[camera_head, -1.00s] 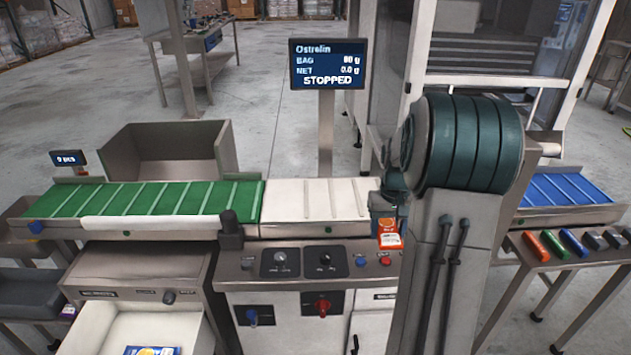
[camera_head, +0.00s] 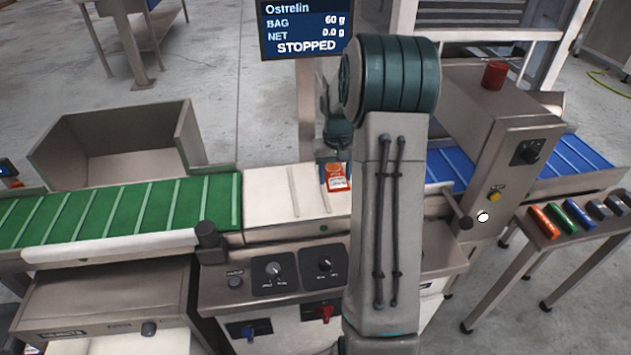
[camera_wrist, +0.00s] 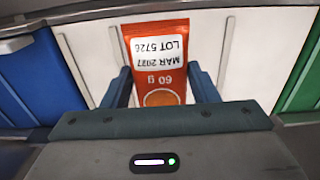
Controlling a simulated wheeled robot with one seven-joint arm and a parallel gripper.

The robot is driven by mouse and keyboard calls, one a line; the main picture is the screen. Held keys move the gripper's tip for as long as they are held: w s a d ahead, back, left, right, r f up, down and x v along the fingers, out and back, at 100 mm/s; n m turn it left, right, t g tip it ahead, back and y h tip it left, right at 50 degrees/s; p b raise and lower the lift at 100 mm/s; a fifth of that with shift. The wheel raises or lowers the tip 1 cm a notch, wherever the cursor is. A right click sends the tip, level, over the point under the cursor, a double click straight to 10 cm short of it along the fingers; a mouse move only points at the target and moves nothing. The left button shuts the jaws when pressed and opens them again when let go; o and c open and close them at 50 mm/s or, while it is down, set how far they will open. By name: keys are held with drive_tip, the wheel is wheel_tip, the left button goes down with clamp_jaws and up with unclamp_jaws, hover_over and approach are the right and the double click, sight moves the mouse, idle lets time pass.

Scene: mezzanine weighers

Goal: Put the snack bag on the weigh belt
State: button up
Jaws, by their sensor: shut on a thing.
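My gripper (camera_wrist: 160,85) is shut on the bag, one finger at each side. The white weigh belt (camera_head: 270,207) lies between the green belt and the blue belt. The bag is over the right part of the weigh belt; whether it touches the belt I cannot tell. My arm hides the belt's right end and most of my gripper in the head view.
The green belt (camera_head: 120,215) is at left and the blue belt (camera_head: 445,166) at right. A display (camera_head: 306,28) behind reads STOPPED, NET 0.0 g. A post with a dark knob (camera_head: 207,234) stands at the front edge. A steel bin (camera_head: 120,150) stands behind the green belt.

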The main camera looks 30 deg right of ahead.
hover_over(316, 192)
wheel_tip(316, 192, down, 4)
drive_tip(key=shift+d+r, duration=0.1)
drive_tip(key=shift+f+p, duration=0.45)
drive_tip(key=shift+f, duration=1.6)
drive_tip(key=shift+f, duration=0.1)
drive_tip(key=shift+f, duration=0.15)
drive_tip(key=o, duration=1)
drive_tip(key=shift+r, duration=0.2)
